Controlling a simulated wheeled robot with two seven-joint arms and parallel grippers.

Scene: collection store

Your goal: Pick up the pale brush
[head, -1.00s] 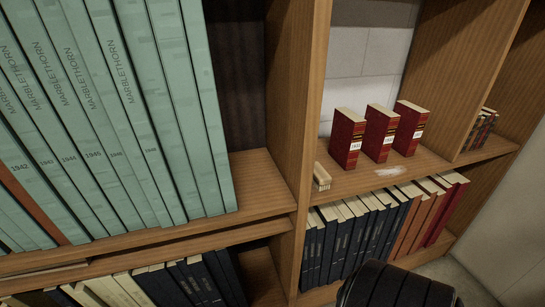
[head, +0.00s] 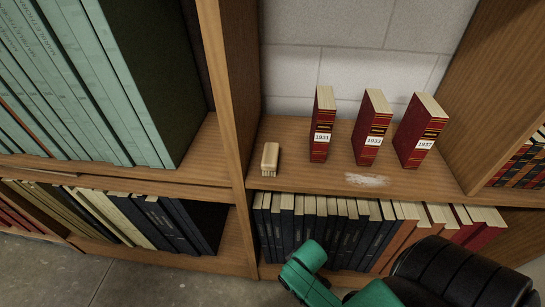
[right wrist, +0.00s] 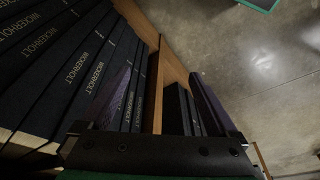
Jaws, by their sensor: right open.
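The pale brush (head: 269,159) is a small beige block with bristles. In the head view it stands on the middle shelf, at the left end of the bay, close to the wooden upright. My right gripper (right wrist: 161,72) is open and empty in the right wrist view, its two dark fingers apart in front of dark books. The brush does not show in that view. In the head view my green and black arm is at the bottom, below the shelf and apart from the brush. My left gripper is not in view.
Three red books (head: 373,125) stand on the same shelf, right of the brush. A whitish dusty patch (head: 366,180) lies before them. The wooden upright (head: 232,90) is left of the brush. Shelf around the brush is clear.

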